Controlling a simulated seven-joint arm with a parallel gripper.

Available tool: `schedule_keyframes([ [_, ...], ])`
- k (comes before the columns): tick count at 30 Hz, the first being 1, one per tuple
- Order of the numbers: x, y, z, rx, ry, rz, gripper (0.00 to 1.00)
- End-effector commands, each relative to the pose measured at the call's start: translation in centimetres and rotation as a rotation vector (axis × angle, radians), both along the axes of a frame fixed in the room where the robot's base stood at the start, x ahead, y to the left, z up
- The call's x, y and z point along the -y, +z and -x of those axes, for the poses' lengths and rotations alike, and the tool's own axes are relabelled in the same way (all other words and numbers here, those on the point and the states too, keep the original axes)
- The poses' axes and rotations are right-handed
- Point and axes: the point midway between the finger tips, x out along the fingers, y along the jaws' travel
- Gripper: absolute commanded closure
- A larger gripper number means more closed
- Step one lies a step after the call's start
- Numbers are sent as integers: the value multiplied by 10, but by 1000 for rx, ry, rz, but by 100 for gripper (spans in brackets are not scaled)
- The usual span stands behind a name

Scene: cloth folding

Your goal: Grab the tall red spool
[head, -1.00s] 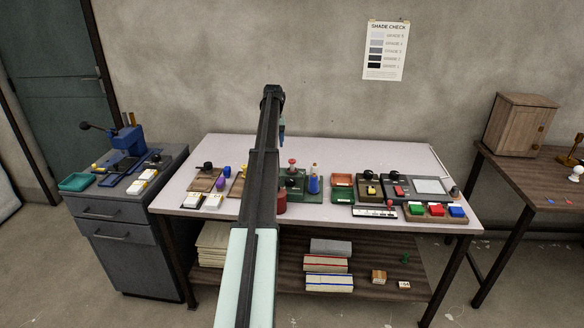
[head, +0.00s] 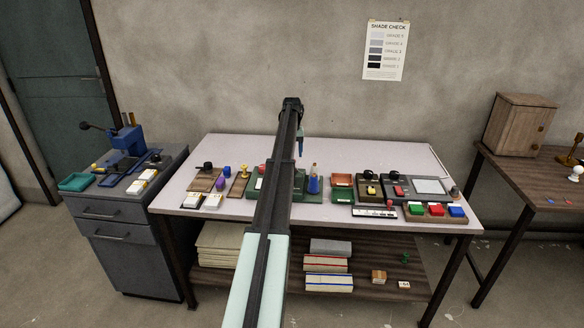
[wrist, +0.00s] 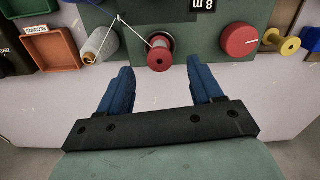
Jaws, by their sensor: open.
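The tall red spool (wrist: 160,54) stands on a green base (wrist: 206,42) in the wrist view, seen from above, with white thread near its top. My gripper (wrist: 161,68) is open and empty. The spool lies just beyond its blue fingertips, roughly centred between them; contact is not visible. In the head view my gripper (head: 300,153) hangs over the back of the table, and my arm hides the spool.
A wide red knob (wrist: 239,40) and a yellow spool (wrist: 290,46) stand right. An orange tray (wrist: 50,52) is further left. White tabletop (wrist: 255,110) near the fingers is clear.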

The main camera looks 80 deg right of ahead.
Motion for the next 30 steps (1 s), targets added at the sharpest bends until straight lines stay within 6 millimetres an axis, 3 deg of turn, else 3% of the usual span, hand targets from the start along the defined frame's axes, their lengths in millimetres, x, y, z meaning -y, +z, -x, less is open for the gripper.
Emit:
schedule_keyframes([
  [7, 1, -15, 0, 0, 0, -2, 35],
  [15, 2, -49, 0, 0, 0, -2, 35],
  [23, 2, -54, 0, 0, 0, 0, 35],
  [30, 2, -54, 0, 0, 0, 0, 55],
])
